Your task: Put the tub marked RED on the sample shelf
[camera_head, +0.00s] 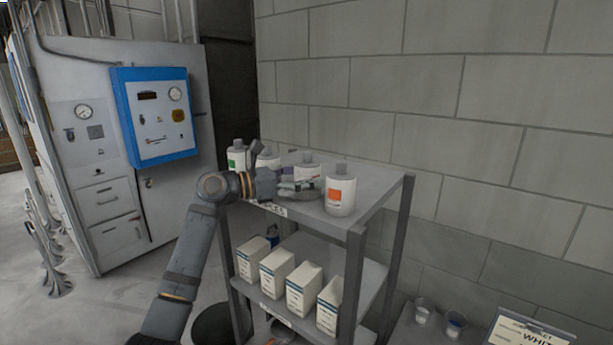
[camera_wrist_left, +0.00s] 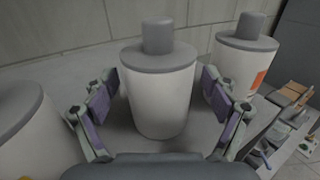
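Several white tubs with grey lids stand in a row on the rack's top shelf (camera_head: 375,185). One tub has a green label (camera_head: 236,157), and the nearest has an orange-red label (camera_head: 341,194). No word RED is readable on any tub. My left gripper (camera_head: 300,186) reaches in from the left at tub height. In the left wrist view my left gripper (camera_wrist_left: 158,98) is open, its fingers on either side of a middle tub (camera_wrist_left: 160,100), with gaps visible. That tub's label is hidden. The orange-labelled tub (camera_wrist_left: 243,60) stands to its right. My right gripper is out of view.
Several white boxes (camera_head: 302,287) stand on the rack's lower shelf. Rack posts (camera_head: 355,285) rise at the front. A block wall (camera_head: 430,90) is close behind. Cups (camera_head: 424,311) and a card reading WHIT (camera_head: 530,330) are at lower right. A blue panel (camera_head: 155,115) is at left.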

